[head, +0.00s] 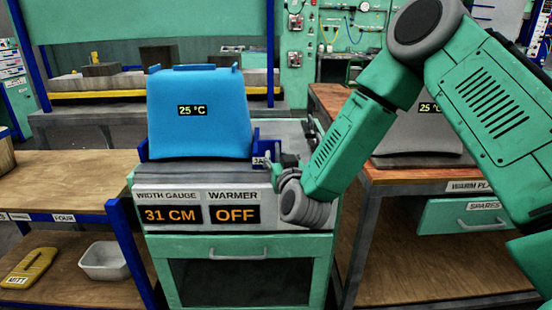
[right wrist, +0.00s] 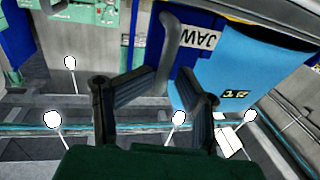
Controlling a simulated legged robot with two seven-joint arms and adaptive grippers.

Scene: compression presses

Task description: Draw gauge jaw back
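The gauge jaw (head: 258,147) is a blue upright plate with a JAW label at the right side of the blue block (head: 200,115). In the right wrist view the jaw (right wrist: 187,38) shows with its label and a grey handle (right wrist: 170,45). My right gripper (head: 279,162) is beside the jaw in the head view. In the right wrist view its two fingers (right wrist: 168,80) are apart, with the handle's lower end between or just beyond their tips; contact cannot be told. The width gauge display (head: 171,215) reads 31 CM. My left gripper is out of view.
The warmer display (head: 233,214) reads OFF. A grey block (head: 425,130) stands on the wooden bench to the right, partly behind my right arm. A left shelf holds a yellow mitt (head: 28,267) and a white tray (head: 104,273).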

